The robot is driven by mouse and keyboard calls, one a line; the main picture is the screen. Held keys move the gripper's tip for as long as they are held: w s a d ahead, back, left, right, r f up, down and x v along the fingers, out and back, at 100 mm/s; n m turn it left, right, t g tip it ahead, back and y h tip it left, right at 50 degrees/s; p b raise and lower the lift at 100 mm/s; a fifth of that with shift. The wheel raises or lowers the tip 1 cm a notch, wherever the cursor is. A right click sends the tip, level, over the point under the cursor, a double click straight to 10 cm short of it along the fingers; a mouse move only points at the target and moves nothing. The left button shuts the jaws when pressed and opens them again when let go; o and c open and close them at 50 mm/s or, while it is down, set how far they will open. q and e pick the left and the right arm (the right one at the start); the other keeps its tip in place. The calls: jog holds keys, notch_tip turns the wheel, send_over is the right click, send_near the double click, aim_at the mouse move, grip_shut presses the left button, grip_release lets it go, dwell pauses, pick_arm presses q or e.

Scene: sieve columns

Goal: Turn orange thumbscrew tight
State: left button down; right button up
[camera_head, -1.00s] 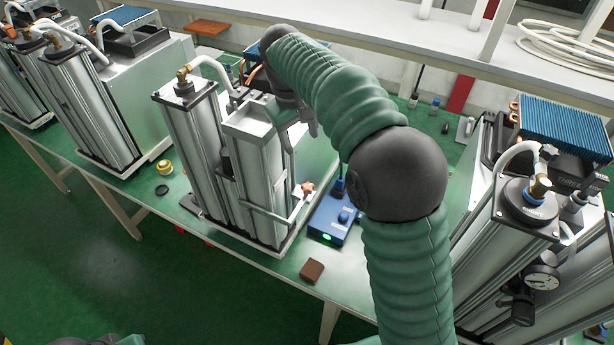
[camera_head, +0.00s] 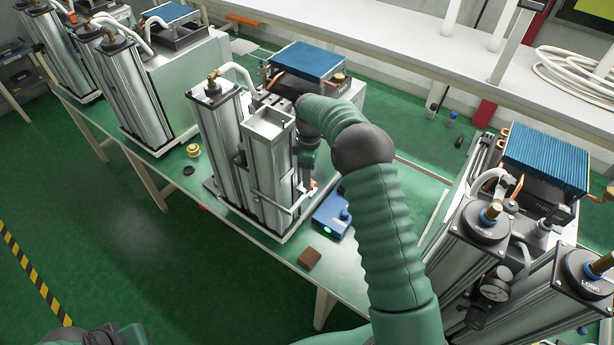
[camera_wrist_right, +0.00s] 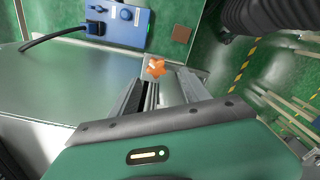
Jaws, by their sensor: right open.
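The orange thumbscrew (camera_head: 312,184) sits low on the right side of the front twin-column sieve unit (camera_head: 270,165). In the right wrist view the lobed orange thumbscrew (camera_wrist_right: 156,68) shows just beyond my fingertips. My right gripper (camera_wrist_right: 160,86) is open, with its fingers pointing toward the thumbscrew; I cannot tell whether they touch it. In the head view my right arm hangs beside the column, and the gripper is largely hidden behind the arm and the column. Only a green and dark part of my left arm shows at the bottom left; its gripper is out of view.
A blue box (camera_head: 331,217) with a green light and a cable stands close right of the thumbscrew. A brown block (camera_head: 309,257) lies at the bench's front edge. Another column unit with a gauge (camera_head: 494,287) stands at right.

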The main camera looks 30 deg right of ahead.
aim_at(313, 181)
jog(key=f, duration=0.1)
jog(key=d+f, duration=0.1)
jog(key=f, duration=0.1)
jog(key=d+f+p, duration=0.1)
jog(key=shift+s+d+f, duration=0.15)
jog(key=shift+f, duration=0.15)
jog(key=shift+w+f, duration=0.2)
jog(key=shift+f, duration=0.05)
jog(key=shift+w+a, duration=0.15)
jog(key=shift+a, duration=0.45)
jog(key=shift+a+r, duration=0.35)
jog(key=shift+a, duration=0.2)
jog(key=c, duration=0.4)
jog(key=shift+s+a, duration=0.1)
jog(key=shift+s, duration=0.1)
jog(key=shift+c, duration=2.4)
jog(key=shift+d+f, duration=0.2)
jog(key=shift+d, duration=0.15)
jog(key=shift+c, duration=1)
jog(key=shift+d, duration=0.3)
grip_shut()
pick_arm(q)
jog(key=shift+w+d+r, duration=0.15)
jog(key=shift+d+r, duration=0.25)
jog(key=shift+r, duration=0.4)
pick_arm(e)
jog(key=shift+a, duration=0.15)
